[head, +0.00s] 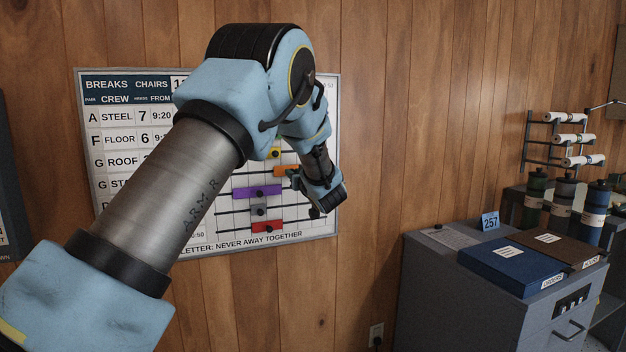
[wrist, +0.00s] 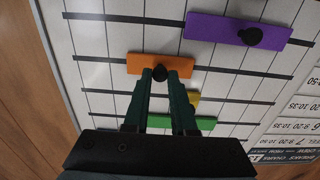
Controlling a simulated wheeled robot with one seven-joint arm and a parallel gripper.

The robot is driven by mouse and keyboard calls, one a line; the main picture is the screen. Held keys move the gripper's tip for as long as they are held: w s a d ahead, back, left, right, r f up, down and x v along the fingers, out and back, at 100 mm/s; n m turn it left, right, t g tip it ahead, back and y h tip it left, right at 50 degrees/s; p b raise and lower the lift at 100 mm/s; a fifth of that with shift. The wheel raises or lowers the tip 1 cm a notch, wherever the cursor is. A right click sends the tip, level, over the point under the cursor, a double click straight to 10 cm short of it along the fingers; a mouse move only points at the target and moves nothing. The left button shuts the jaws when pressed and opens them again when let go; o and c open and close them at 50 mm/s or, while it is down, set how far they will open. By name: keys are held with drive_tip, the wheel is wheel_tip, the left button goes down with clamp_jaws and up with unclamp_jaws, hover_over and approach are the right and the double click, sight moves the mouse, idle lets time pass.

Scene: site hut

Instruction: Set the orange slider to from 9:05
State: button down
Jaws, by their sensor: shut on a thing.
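The orange slider (head: 283,171) sits on a horizontal wire of the white break board (head: 108,85) on the wall. In the wrist view the orange slider (wrist: 143,63) shows as an orange bar with a round black knob (wrist: 160,74). My gripper (head: 294,178) is at the knob, and in the wrist view its two green fingers (wrist: 160,76) close on it. My arm hides much of the board in the head view, including most of the time scale, so the slider's exact time cannot be read.
A green slider (wrist: 180,121) lies under my fingers in the wrist view. A grey cabinet (head: 430,270) with binders stands at the right, clear of my gripper.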

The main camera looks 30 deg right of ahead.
drive_tip(key=w+a+b, duration=0.2)
drive_tip(key=a+b, duration=0.4)
drive_tip(key=a, duration=1.1)
drive_tip(key=shift+a, duration=0.35)
drive_tip(key=shift+w+a+f, duration=0.1)
drive_tip(key=c, duration=0.7)
unclamp_jaws()
drive_tip(key=shift+c, duration=0.2)
drive_tip(key=s+a+b, duration=0.1)
drive_tip(key=s, duration=0.9)
drive_tip(key=shift+s, duration=0.4)
drive_tip(key=shift+a, duration=0.1)
